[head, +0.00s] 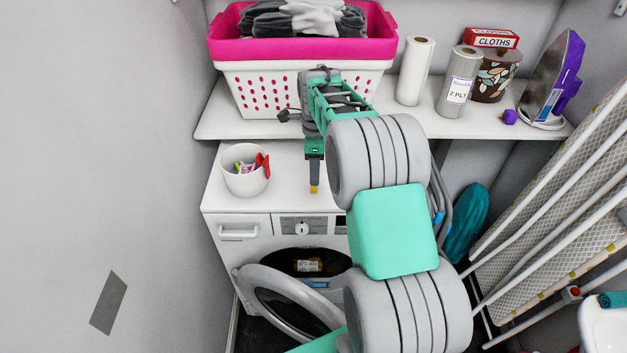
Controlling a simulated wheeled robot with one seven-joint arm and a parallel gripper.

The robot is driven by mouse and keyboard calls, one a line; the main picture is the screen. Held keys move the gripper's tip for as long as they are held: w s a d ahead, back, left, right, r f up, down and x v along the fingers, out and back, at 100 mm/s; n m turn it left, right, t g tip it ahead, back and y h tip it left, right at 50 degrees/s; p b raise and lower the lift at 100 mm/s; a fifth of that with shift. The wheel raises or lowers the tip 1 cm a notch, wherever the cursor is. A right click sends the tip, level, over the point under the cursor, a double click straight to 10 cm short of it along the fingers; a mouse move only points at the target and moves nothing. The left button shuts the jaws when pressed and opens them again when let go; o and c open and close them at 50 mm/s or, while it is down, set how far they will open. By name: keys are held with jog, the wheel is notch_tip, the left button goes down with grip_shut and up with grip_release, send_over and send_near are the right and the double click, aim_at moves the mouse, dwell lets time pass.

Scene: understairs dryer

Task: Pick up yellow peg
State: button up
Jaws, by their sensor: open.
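A small yellow piece, which looks like the yellow peg (314,189), shows right at the tips of my gripper (314,184), just above or on the white top of the dryer (285,190). Most of it is hidden by the fingers. My gripper points down over the dryer top and is open. I cannot tell whether the peg lies between the fingers or just behind them. A white pot (245,183) with red, purple and green pegs stands to the left of my gripper.
The dryer door (290,305) hangs open. A shelf (215,122) above holds a pink-and-white laundry basket (245,85), paper rolls (414,72), a patterned pot (495,78) and an iron (555,80). An ironing board (560,190) leans at the right.

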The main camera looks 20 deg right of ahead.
notch_tip(320, 180, down, 5)
jog(key=shift+f+p, duration=0.1)
jog(key=shift+p, duration=0.45)
jog(key=shift+c, duration=0.5)
grip_shut()
